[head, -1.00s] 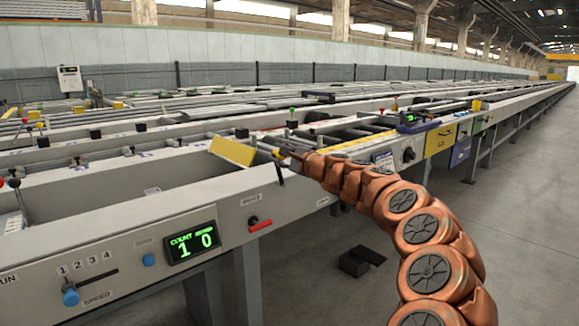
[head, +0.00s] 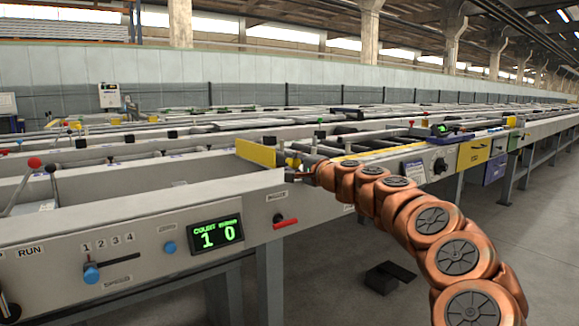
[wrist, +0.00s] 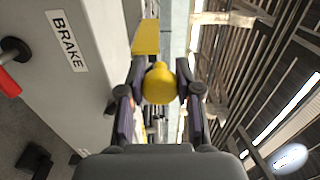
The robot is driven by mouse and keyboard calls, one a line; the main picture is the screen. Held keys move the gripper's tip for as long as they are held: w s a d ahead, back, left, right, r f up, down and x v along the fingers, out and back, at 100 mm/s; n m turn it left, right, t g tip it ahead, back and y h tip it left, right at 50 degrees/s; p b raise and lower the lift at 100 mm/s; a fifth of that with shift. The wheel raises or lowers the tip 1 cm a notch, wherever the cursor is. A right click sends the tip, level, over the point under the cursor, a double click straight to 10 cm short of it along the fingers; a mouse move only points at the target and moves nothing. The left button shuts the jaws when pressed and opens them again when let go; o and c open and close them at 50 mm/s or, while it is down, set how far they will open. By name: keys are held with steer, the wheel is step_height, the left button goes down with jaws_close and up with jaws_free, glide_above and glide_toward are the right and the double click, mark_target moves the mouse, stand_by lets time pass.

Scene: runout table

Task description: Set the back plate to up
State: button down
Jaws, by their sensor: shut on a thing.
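The back plate (head: 256,152) is a yellow plate across the end of the trough in the head view. It looks close to upright. In the wrist view the yellow plate (wrist: 146,38) shows just beyond the fingers. My gripper (head: 292,162) is right beside the plate's right end, at the front rail. In the wrist view my gripper (wrist: 160,92) is shut on a round yellow knob (wrist: 159,80), with a finger on each side. The knob's link to the plate is hidden in both views.
A red-handled brake lever (head: 285,223) sits on the front panel below my gripper. A green count display (head: 216,236) and a blue speed slider (head: 91,272) are to its left. A dark object (head: 388,277) lies on the floor. The aisle at right is clear.

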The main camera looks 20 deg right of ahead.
steer(key=shift+a+f, duration=0.15)
steer(key=c, duration=0.8)
jaws_free()
steer(key=shift+s+d, duration=0.35)
steer(key=shift+s, duration=0.25)
steer(key=v, duration=1)
steer(key=shift+s, duration=0.35)
